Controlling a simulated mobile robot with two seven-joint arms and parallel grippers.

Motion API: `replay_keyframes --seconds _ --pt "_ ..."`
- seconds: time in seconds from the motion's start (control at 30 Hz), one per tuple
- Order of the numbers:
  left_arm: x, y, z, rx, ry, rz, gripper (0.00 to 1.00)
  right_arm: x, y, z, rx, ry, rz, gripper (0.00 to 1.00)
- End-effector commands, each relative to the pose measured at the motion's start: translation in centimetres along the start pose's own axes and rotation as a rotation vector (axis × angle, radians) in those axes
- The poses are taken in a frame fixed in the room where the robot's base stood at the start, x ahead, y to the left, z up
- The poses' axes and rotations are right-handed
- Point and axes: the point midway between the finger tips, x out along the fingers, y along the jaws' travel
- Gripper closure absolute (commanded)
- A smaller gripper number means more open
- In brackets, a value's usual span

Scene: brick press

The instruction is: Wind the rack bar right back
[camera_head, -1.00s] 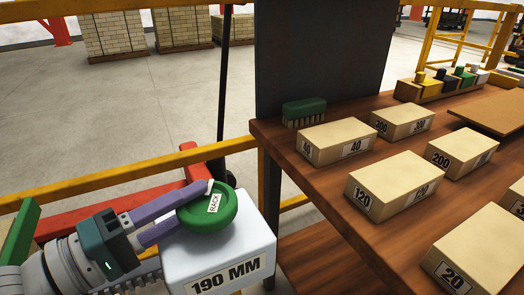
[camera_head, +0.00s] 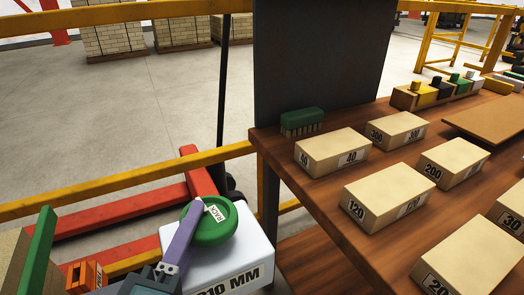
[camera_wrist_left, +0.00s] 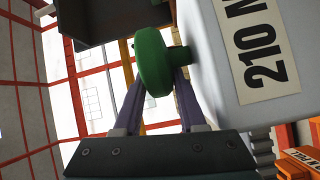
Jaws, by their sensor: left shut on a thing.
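The green round hand wheel (camera_head: 215,224) with a white RACK tag sits on the white box (camera_head: 225,262), whose label reads 210 MM. My left gripper (camera_head: 195,207) has its purple fingers shut on the wheel's rim. In the left wrist view the wheel (camera_wrist_left: 152,62) stands between the fingertips, beside the white box (camera_wrist_left: 225,60). A short piece of the grey toothed rack bar (camera_wrist_left: 262,148) shows below the box there; the rest is hidden. My right gripper is not in view.
A wooden bench (camera_head: 285,165) at the right carries several numbered tan blocks, a green brush (camera_head: 302,120) and a row of coloured knobs. A dark panel (camera_head: 320,55) stands at its back edge. Yellow rails and a red frame (camera_head: 130,217) lie behind the wheel.

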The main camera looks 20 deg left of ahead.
Motion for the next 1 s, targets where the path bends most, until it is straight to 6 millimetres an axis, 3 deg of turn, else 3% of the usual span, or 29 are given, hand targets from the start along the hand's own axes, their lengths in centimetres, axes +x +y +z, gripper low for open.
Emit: replay_keyframes --seconds 0.3,0.8,0.83,0.9,1.0 --pt "-0.21 -0.11 0.26 0.002 0.104 -0.021 1.0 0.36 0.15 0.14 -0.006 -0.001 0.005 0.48" --pt "-0.22 -0.08 0.28 0.004 0.118 -0.023 1.0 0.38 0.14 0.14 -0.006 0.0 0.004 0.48" --pt "-0.22 -0.08 0.28 0.004 0.118 -0.023 0.57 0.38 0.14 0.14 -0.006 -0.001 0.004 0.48" --pt "-0.22 -0.06 0.27 0.003 0.118 -0.023 0.49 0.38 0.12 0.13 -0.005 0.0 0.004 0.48" --pt "-0.21 -0.04 0.26 0.003 0.118 -0.022 0.48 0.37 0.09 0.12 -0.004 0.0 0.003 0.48"
